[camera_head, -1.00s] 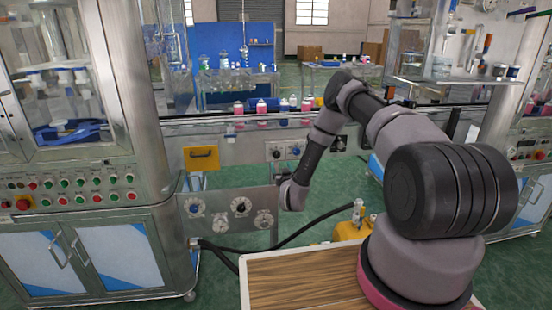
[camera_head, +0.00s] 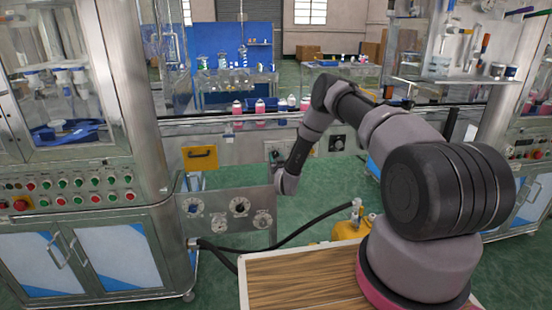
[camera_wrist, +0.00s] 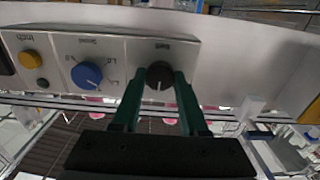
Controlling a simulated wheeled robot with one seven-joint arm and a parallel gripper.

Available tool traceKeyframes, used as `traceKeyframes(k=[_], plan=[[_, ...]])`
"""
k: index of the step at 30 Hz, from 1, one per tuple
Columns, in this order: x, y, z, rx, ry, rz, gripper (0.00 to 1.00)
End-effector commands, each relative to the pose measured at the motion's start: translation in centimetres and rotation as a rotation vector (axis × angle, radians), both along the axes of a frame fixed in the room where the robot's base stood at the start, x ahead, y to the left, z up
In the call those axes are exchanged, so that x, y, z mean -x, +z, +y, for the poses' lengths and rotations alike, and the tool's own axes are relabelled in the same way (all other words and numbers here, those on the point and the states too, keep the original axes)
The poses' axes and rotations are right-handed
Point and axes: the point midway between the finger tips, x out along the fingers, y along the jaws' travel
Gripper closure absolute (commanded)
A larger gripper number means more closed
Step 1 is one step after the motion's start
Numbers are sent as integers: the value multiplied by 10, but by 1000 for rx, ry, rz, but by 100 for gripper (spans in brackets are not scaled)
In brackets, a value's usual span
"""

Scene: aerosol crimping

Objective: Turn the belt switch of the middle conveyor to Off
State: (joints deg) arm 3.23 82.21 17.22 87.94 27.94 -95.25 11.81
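The belt switch (camera_wrist: 159,74) is a round black knob on a light grey panel, under an upside-down "Belt" label in the wrist view. My gripper (camera_wrist: 160,78) has two green fingers, one on each side of the knob. The fingers are apart with the knob between their tips. Whether they touch it is hard to tell, and the knob's exact setting is not clear.
A blue speed knob (camera_wrist: 90,75) and a yellow inch button (camera_wrist: 31,60) sit left of the switch in the wrist view. Pink bottles (camera_head: 237,107) stand on the conveyor. A plate with several dials (camera_head: 239,207) is below the panel. A black hose (camera_head: 310,226) crosses the floor.

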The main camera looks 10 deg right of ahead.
Motion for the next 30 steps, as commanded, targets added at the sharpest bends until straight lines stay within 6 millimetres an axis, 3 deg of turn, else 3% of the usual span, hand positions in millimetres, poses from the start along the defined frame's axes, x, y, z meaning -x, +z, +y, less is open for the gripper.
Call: traceKeyframes(k=[1,2,3,14,30], plan=[[0,0,0,0,0,0,87],[0,0,0,0,0,0,99],[0,0,0,0,0,0,100],[0,1,1,60,1,-1,100],[0,0,2,494,3,-1,100]])
